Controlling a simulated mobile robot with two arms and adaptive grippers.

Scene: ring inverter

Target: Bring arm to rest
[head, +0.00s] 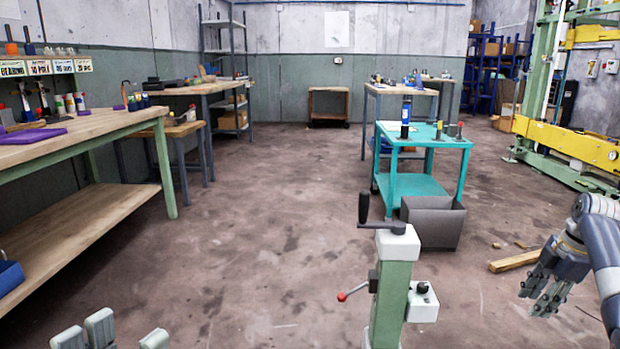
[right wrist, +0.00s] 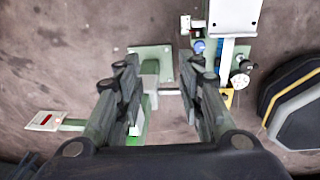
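My right gripper (head: 540,300) hangs at the right edge in the head view, fingers pointing down and left over bare floor. In the right wrist view its fingers (right wrist: 160,68) stand apart with nothing between them. My left gripper (head: 118,340) shows only as grey fingertips at the bottom left edge, with a gap between them and nothing seen in it. The rest of it is cut off. A green post machine (head: 390,290) with a black crank handle and a red-knobbed lever stands between the two grippers, apart from both.
A turquoise cart (head: 418,186) carries a dark blue bottle, with a grey bin (head: 433,222) beside it. A wooden workbench (head: 85,136) runs along the left. A wood piece (head: 514,261) lies near my right gripper. The middle floor is clear.

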